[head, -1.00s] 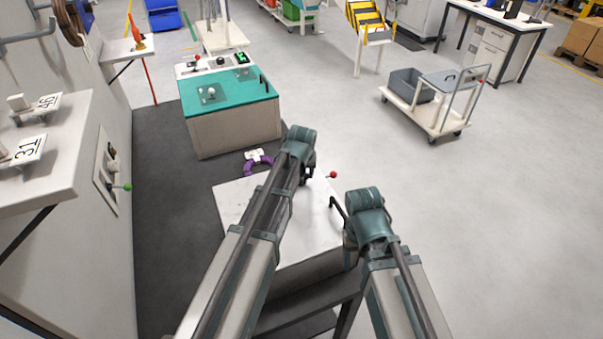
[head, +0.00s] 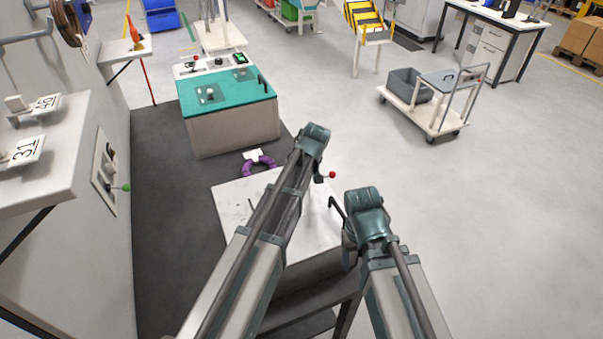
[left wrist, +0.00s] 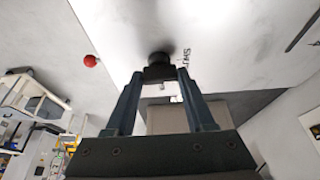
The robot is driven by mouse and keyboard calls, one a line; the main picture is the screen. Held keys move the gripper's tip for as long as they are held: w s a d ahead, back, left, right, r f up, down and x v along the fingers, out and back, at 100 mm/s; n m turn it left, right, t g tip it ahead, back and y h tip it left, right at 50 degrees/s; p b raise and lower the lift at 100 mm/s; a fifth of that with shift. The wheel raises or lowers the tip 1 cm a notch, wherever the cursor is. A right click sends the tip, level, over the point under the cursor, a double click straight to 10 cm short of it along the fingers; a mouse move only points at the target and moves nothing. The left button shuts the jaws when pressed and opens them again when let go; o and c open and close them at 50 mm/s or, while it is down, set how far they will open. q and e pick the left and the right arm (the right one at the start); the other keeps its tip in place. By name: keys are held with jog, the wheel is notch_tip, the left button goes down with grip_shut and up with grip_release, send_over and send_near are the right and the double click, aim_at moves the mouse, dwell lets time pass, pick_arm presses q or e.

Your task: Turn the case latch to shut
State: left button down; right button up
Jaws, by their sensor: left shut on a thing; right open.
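The white case top (head: 235,198) lies under my arms in the head view. In the left wrist view my left gripper (left wrist: 161,76) is shut on the dark case latch (left wrist: 160,60), a small knob on the white surface. Printed letters that seem to read SHUT (left wrist: 184,60) stand just right of the latch. In the head view my left arm hides the latch and most of that gripper. My right gripper (head: 337,207) is open and empty near the right edge of the case top.
A red ball (head: 332,174) sticks out at the case's right edge, close to my left wrist. A purple ring-like object (head: 259,166) lies behind the case. A teal-topped bench (head: 228,95) stands farther back. The floor to the right is clear up to a cart (head: 425,110).

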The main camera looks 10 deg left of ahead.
pick_arm(q)
jog(key=shift+c, duration=1.3)
grip_release()
jog(key=shift+r, duration=0.1)
jog(key=p+v, duration=1.2)
jog(key=v, duration=0.1)
jog(key=shift+s+r+p, duration=0.2)
jog(key=shift+r+p, duration=0.1)
jog(key=shift+p, duration=0.1)
jog(key=shift+d+f, duration=0.1)
